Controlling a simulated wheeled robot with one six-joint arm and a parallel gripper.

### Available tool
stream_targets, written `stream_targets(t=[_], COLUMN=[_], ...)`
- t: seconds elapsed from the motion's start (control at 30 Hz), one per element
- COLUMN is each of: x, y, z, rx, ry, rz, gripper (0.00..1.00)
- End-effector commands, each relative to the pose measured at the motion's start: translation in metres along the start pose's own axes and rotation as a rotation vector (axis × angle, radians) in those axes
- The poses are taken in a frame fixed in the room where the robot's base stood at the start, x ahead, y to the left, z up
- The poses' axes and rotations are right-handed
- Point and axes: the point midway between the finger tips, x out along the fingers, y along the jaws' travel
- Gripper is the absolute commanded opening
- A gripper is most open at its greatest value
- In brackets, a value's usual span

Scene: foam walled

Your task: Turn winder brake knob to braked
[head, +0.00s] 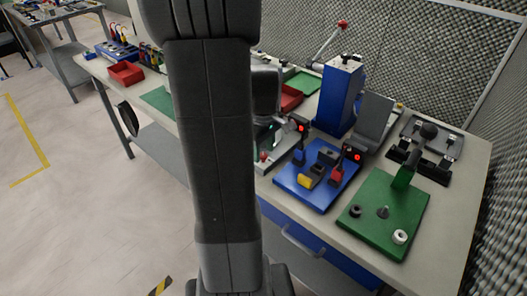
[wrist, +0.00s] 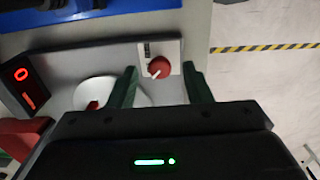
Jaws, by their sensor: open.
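The red winder brake knob (wrist: 160,67) has a white pointer line and sits on a light grey plate (wrist: 172,47) with a small label beside it. The pointer slants toward the lower left in the wrist view. My gripper (wrist: 160,82) is open, with one green finger to the left of the knob and one to the right, both apart from it. A white disc (wrist: 97,91) with a red part lies left of the knob, partly behind the left finger.
A black display (wrist: 24,84) with red digits stands left of the disc. A blue base plate (head: 306,187) with small fixtures, a green board (head: 402,221) and a blue column (head: 338,100) stand on the bench to the right. Red trays (head: 126,73) sit at left.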

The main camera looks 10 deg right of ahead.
Motion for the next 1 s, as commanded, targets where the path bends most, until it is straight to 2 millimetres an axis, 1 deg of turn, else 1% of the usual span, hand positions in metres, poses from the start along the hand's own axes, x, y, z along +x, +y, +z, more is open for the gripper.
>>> stream_targets(t=[0.03, 0.17, 0.43, 0.5, 0.57, 0.6, 0.67, 1.0], x=[0.0047, 0.0106, 0.0115, 0.0114, 0.0113, 0.0113, 0.0112, 0.0109], y=[0.0, 0.0001, 0.0001, 0.0001, 0.0001, 0.0001, 0.0001, 0.0002], z=[0.0, -0.0001, -0.0001, -0.0001, -0.0001, -0.0001, -0.0001, -0.0001], rx=[0.0, 0.0, 0.0, 0.0, 0.0, 0.0, 0.0, 0.042], ry=[0.0, 0.0, 0.001, 0.001, 0.001, 0.001, 0.001, 0.001], rz=[0.0, 0.001, 0.001, 0.001, 0.001, 0.001, 0.001, 0.001], gripper=[0.45, 0.45, 0.45, 0.31, 0.19, 0.12, 0.0, 0.0])
